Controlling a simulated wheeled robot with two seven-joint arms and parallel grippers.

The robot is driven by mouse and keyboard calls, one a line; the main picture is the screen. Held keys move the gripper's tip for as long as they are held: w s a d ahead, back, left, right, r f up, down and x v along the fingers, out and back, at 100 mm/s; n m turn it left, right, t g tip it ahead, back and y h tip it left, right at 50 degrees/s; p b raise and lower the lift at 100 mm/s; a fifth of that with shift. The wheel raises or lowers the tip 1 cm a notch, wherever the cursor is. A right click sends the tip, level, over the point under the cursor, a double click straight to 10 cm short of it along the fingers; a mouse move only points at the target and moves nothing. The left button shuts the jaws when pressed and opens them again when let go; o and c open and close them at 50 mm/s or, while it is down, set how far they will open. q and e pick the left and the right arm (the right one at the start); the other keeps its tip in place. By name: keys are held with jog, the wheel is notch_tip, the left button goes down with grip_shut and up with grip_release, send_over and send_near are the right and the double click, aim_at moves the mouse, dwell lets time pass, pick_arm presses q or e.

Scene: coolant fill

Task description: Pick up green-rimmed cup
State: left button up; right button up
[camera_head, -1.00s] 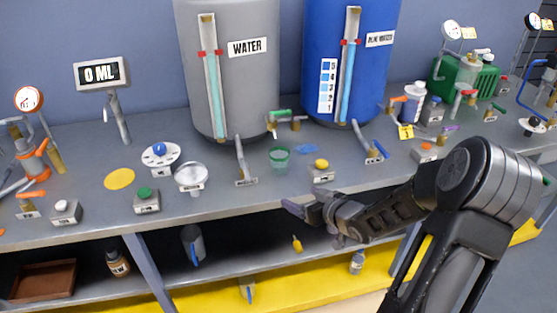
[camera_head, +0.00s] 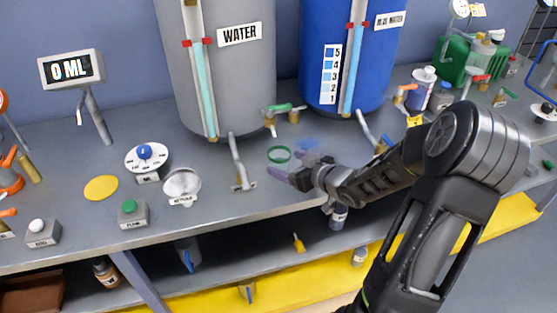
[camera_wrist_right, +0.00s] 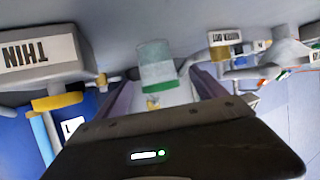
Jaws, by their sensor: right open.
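The green-rimmed cup (camera_head: 279,154) stands upright on the grey bench in front of the water tanks; it looks clear with a green rim. My right gripper (camera_head: 293,166) is open right beside it, on the near side, and its fingers partly cover the cup's lower part. In the right wrist view the cup (camera_wrist_right: 156,66) appears ahead, between the two open fingers (camera_wrist_right: 162,80). I cannot tell whether a finger touches it. My left gripper is not in view.
The grey WATER tank (camera_head: 222,75) and the blue tank (camera_head: 332,60) stand behind the cup. A spout (camera_head: 241,165) is to its left, and a green-handled tap (camera_head: 284,109) is above it.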

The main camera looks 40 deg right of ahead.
jog(key=shift+x, duration=1.3)
jog(key=shift+w+f, duration=0.1)
jog(key=shift+w, duration=0.05)
jog(key=x, duration=0.5)
jog(key=shift+d+f, duration=0.1)
jog(key=shift+d, duration=0.1)
jog(key=shift+c, duration=0.5)
jog(key=c, duration=1.4)
jog(key=shift+c, duration=0.2)
notch_tip(320, 180, up, 18)
jog(key=p, duration=0.4)
jog(key=shift+p, duration=0.4)
